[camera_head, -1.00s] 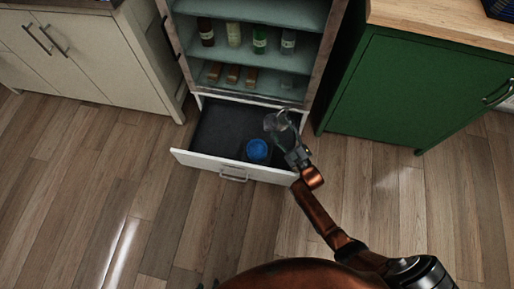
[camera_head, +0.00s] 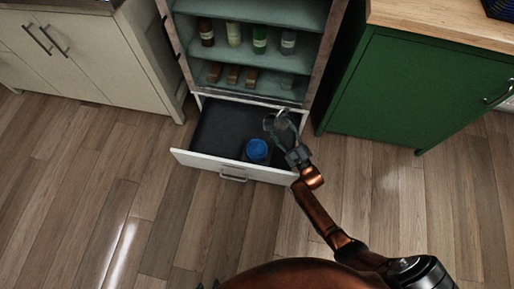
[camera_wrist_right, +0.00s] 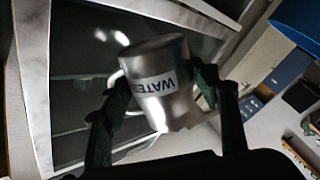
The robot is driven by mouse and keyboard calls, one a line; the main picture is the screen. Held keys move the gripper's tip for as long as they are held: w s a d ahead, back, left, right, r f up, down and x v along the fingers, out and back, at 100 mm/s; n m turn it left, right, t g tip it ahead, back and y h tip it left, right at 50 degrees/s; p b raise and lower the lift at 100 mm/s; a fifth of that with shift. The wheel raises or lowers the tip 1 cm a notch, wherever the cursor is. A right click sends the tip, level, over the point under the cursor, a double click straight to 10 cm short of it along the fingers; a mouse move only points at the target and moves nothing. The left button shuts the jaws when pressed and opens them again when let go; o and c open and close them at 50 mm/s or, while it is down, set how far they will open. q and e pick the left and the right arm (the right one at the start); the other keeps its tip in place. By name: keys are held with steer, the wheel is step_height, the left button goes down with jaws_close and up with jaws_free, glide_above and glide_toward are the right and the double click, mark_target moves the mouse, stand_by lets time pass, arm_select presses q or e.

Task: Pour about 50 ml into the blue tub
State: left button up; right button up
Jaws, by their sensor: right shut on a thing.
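The blue tub (camera_head: 257,150) stands in the open drawer near its front panel. My right gripper (camera_head: 286,137) is above the drawer's right side, to the right of the tub. It is shut on a metallic jug labelled "WATE…" (camera_wrist_right: 162,84), which sits between both fingers in the right wrist view. The jug (camera_head: 275,124) looks tilted in the head view; no falling stream is clear. Small dark tips (camera_head: 208,285) at the bottom edge may be my left gripper; its state cannot be made out.
The drawer (camera_head: 205,162) is pulled out below an open shelf unit (camera_head: 240,55) with several bottles (camera_head: 260,39) and brown items (camera_head: 233,74). A green cabinet (camera_head: 420,95) stands right, a cream cabinet (camera_head: 85,55) left. The wooden floor (camera_head: 110,190) in front is clear.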

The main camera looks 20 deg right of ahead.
steer(key=shift+f+m, duration=0.3)
steer(key=shift+m, duration=0.1)
steer(key=m, duration=0.1)
steer(key=d+f+m, duration=0.1)
steer(key=m, duration=0.1)
steer(key=shift+w+d+f+g+h, duration=0.15)
steer(key=shift+w+g+h, duration=0.15)
steer(key=shift+g+h, duration=0.1)
steer(key=f+m, duration=0.1)
steer(key=m, duration=0.1)
steer(key=d+f+m, duration=0.1)
steer(key=shift+w+d+f+m+g+p, duration=0.1)
steer(key=shift+w+f+m+g+p, duration=0.1)
steer(key=shift+f+m+g+p, duration=0.15)
steer(key=shift+r+m, duration=0.15)
steer(key=shift+m, duration=0.1)
steer(key=shift+d+f+m, duration=0.15)
steer(key=shift+f+m, duration=0.05)
steer(key=shift+m, duration=0.2)
steer(key=shift+r, duration=0.15)
stand_by(0.5)
